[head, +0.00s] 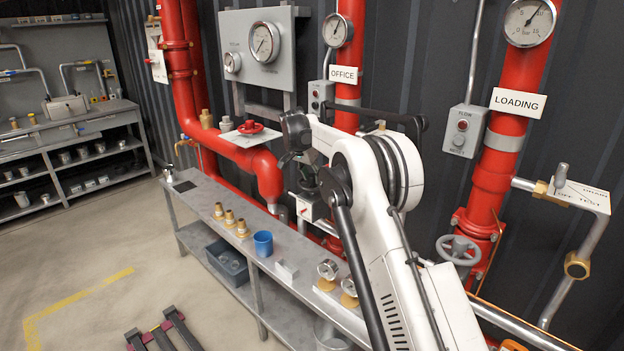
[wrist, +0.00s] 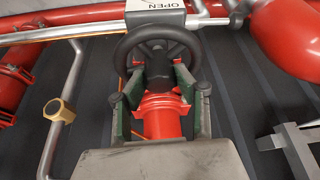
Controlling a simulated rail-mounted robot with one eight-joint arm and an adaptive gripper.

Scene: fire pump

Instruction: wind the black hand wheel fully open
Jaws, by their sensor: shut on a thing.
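The black hand wheel (wrist: 157,48) is upper centre in the wrist view, its spokes and most of its rim showing. My gripper (wrist: 160,80) has a green-padded finger on each side of the wheel's lower part. It is shut on the wheel, and the fingers hide part of the lower rim. A red pipe fitting (wrist: 162,117) shows between the fingers. In the head view my arm reaches to the pipework above the bench, where the wheel and the grip are too unclear to tell.
A red hand wheel (head: 250,128) and a grey hand wheel (head: 458,250) sit on other pipes. A grey bench (head: 205,200) below the pipes carries brass fittings (head: 230,217), a blue cup (head: 263,243) and gauges (head: 328,268). The floor at left is mostly clear.

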